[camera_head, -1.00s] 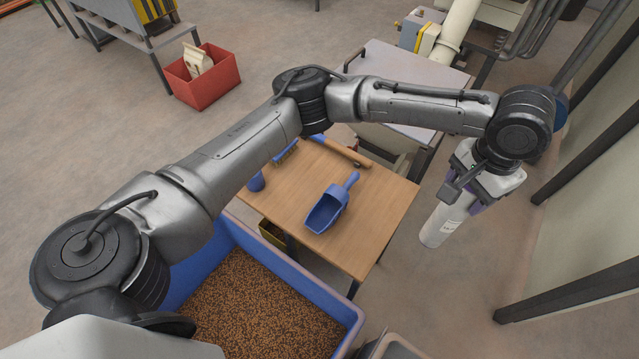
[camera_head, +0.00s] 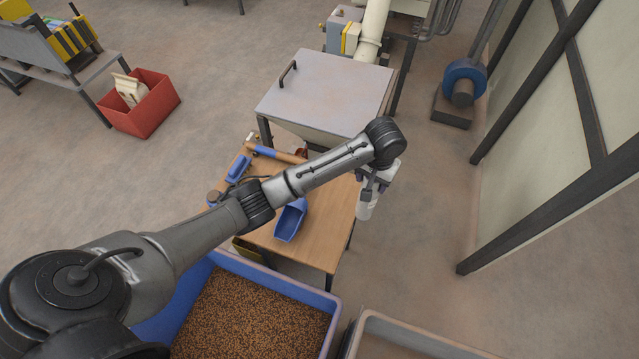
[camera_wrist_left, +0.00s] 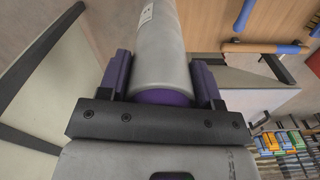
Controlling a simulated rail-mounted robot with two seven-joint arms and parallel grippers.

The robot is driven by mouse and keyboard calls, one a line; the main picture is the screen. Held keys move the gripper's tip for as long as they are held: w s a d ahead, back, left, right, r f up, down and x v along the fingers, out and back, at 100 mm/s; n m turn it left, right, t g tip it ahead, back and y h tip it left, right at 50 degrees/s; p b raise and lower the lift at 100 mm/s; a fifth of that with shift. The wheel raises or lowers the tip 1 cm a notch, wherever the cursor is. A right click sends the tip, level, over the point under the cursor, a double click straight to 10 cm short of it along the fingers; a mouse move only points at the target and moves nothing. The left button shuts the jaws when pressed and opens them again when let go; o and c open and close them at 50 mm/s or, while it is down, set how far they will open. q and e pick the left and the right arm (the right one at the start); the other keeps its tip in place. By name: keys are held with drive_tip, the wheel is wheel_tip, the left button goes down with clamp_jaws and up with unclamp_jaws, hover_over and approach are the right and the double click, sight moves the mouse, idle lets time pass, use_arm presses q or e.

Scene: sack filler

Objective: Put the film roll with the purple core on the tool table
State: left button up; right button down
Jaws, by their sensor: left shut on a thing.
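The film roll (camera_head: 366,209) is a pale grey-white cylinder at the right edge of the wooden tool table (camera_head: 318,228). In the left wrist view the roll (camera_wrist_left: 163,48) sits between the fingers, with purple showing at its near end. My left gripper (camera_head: 376,180) is shut on the roll and holds it. The roll hangs down from the gripper in the head view; I cannot tell whether it is over the tabletop or just beside it. My right gripper is not in view.
A blue scoop (camera_head: 291,220), a blue brush (camera_head: 237,168) and a blue-and-wood handled tool (camera_head: 270,153) lie on the table. A grey hopper (camera_head: 325,88) stands behind it. A blue bin (camera_head: 337,312) of pellets is in front. The table's front right is clear.

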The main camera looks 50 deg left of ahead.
use_arm(q)
drive_tip(key=s+a+f+p, duration=0.1)
drive_tip(key=a+f, duration=0.9)
drive_tip(key=a, duration=0.1)
drive_tip(key=shift+f, duration=0.35)
drive_tip(key=o, duration=1.3)
